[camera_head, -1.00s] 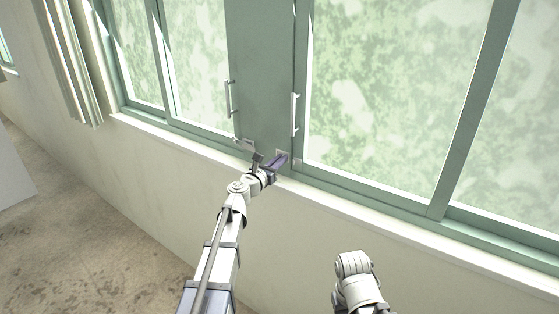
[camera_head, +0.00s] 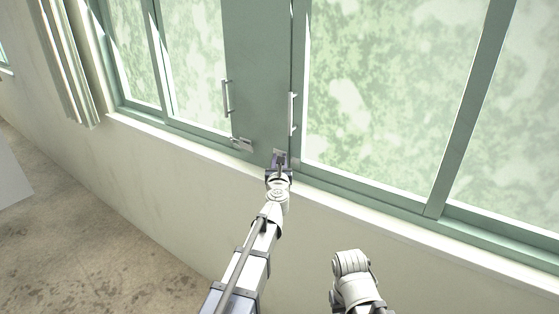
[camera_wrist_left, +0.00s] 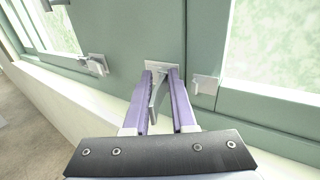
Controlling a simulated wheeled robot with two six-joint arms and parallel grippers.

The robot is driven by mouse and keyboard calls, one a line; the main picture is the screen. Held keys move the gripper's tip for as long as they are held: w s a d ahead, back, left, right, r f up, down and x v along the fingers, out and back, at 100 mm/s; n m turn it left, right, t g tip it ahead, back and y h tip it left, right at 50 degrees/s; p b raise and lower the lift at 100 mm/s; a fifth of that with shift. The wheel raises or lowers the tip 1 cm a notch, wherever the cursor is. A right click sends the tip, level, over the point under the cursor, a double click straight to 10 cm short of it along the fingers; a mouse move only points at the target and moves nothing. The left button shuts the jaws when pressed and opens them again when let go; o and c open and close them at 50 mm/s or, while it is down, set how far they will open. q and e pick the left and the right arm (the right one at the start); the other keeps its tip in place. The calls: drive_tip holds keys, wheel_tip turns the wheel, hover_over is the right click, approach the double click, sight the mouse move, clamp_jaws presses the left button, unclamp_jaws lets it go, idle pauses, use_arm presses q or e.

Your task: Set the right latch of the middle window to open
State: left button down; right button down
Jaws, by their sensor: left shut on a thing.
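The middle window's green panel (camera_head: 258,70) has two small metal latches low on it. The left latch (camera_head: 241,145) is free, and it also shows in the left wrist view (camera_wrist_left: 93,64). The right latch (camera_wrist_left: 157,90) has a flat plate on the panel and a lever that points out and down between my left gripper's purple fingers. My left gripper (camera_wrist_left: 162,82) is shut on this lever. In the head view the left gripper (camera_head: 279,163) hides most of the right latch. My right gripper is not in view.
A metal catch plate (camera_wrist_left: 205,86) sits on the frame right of the right latch. Two upright handles, left (camera_head: 226,98) and right (camera_head: 292,114), stand above the latches. A white sill (camera_head: 345,206) runs below. A curtain (camera_head: 72,65) hangs at the left.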

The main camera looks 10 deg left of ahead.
use_arm(q)
drive_tip(key=shift+a+y, duration=0.2)
drive_tip(key=shift+y, duration=0.1)
drive_tip(key=c, duration=1)
unclamp_jaws()
drive_tip(key=shift+c, duration=0.2)
drive_tip(key=shift+d, duration=0.1)
drive_tip(key=shift+h, duration=0.5)
